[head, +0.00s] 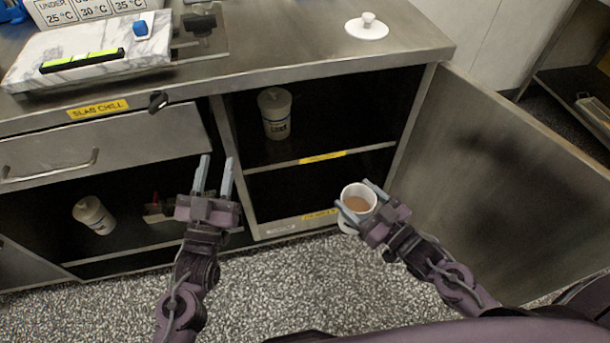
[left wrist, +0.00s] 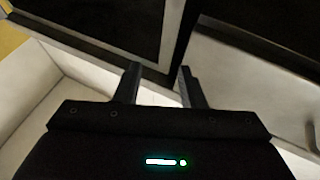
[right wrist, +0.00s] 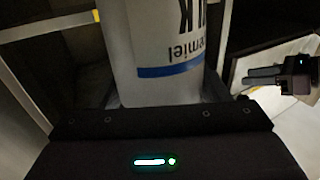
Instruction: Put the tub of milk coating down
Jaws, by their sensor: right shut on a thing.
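The tub of milk coating (head: 354,191) is white and open-topped, with brown coating inside. My right gripper (head: 362,197) is shut on it and holds it upright in front of the open cupboard, apart from the shelves. In the right wrist view the tub (right wrist: 165,35) fills the space between the fingers, showing a blue band and part of an upside-down dark label. My left gripper (head: 213,172) is open and empty in front of the cabinet, left of the tub. Its spread fingers also show in the left wrist view (left wrist: 158,90).
Another tub (head: 275,113) stands on the cupboard's upper shelf (head: 320,157). A further tub (head: 94,215) is in the lower left compartment. A white knobbed lid (head: 367,27) lies on the counter (head: 290,50). The cupboard door (head: 500,170) stands open at right. The lower bay looks empty.

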